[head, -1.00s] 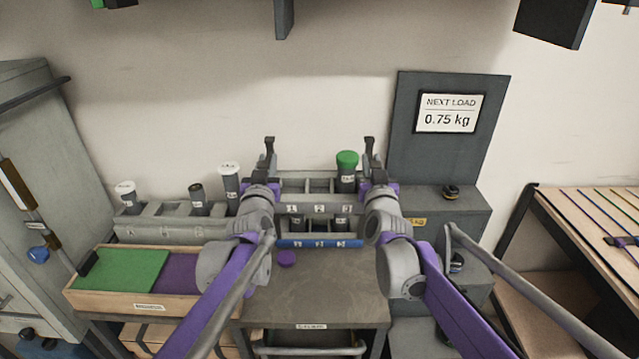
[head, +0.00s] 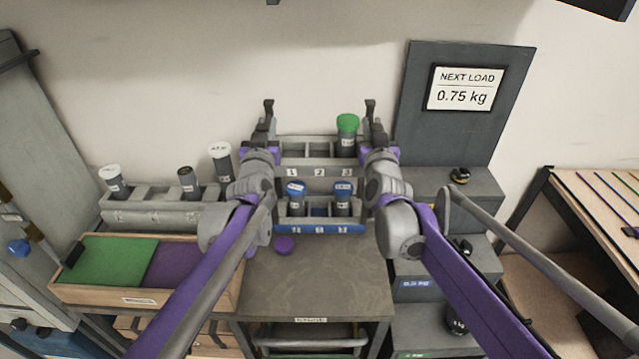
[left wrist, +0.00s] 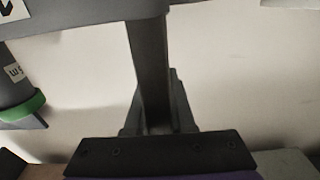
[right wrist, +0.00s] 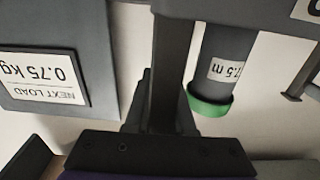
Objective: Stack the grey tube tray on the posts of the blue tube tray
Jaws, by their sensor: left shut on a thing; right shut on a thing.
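The grey tube tray (head: 318,171), numbered 1, 2, 3, is held level between my two grippers, with a green-capped tube in its right compartment. My left gripper (head: 268,130) is shut on its left end and my right gripper (head: 371,130) on its right end. The blue tube tray (head: 318,229) stands on the table below and nearer, with a blue-capped tube (head: 296,197) on its left and another (head: 343,195) on its right. The grey tray appears above and behind it; their exact alignment is unclear. The wrist views show the grey tray's end in the left (left wrist: 85,14) and right (right wrist: 240,10).
A grey rack (head: 155,212) with several tubes stands left. A wooden tray (head: 150,296) with green and purple pads lies at front left. Dark steps (head: 450,215) and a "0.75 kg" sign (head: 465,87) are right.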

